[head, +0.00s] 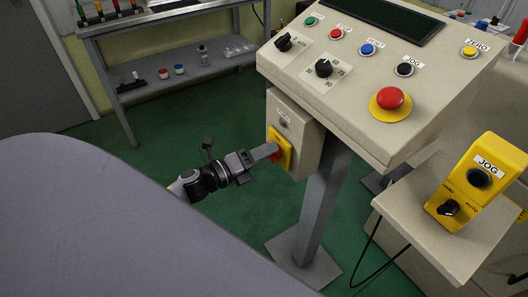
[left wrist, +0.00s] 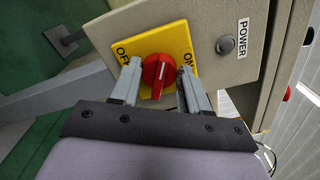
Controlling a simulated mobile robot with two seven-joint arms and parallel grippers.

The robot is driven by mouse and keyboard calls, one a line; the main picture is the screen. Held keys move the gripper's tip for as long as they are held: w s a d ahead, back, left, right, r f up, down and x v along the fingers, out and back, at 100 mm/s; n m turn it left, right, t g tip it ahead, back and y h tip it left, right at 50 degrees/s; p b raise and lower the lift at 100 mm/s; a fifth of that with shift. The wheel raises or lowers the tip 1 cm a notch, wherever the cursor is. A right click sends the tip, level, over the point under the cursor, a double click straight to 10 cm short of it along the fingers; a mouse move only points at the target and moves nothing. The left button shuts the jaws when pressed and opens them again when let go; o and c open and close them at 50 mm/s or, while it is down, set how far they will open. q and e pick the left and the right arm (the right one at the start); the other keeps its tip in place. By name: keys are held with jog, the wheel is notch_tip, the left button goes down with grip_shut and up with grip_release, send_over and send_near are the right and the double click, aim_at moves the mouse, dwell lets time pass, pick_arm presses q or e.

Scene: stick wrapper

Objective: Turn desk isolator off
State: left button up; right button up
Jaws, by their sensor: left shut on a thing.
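The desk isolator is a red rotary knob (left wrist: 158,72) on a yellow plate (left wrist: 172,40), marked OFF on the left and ON on the right in the left wrist view. The plate (head: 287,152) sits on a beige box (head: 308,139) under the sloped control desk. My left gripper (left wrist: 160,88) has one finger on each side of the knob and is shut on it. The knob's ridge points down toward my gripper, between the two words. In the head view my left gripper (head: 270,152) reaches the plate and mostly hides the knob. My right gripper is not in view.
A round POWER button (left wrist: 225,45) is beside the plate. Above is the control desk (head: 350,95) with dials, buttons and a red mushroom button (head: 390,98). A grey post (head: 315,195) stands below the box. A yellow JOG box (head: 475,185) stands at the right.

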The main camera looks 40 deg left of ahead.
pick_arm(q)
jog(key=shift+f+n+p, duration=0.15)
jog(key=shift+n+p, duration=0.85)
jog(key=shift+n, duration=1.8)
jog(key=o, duration=1)
jog(key=shift+s+a, duration=0.1)
jog(key=v, duration=0.7)
jog(key=shift+b, duration=0.4)
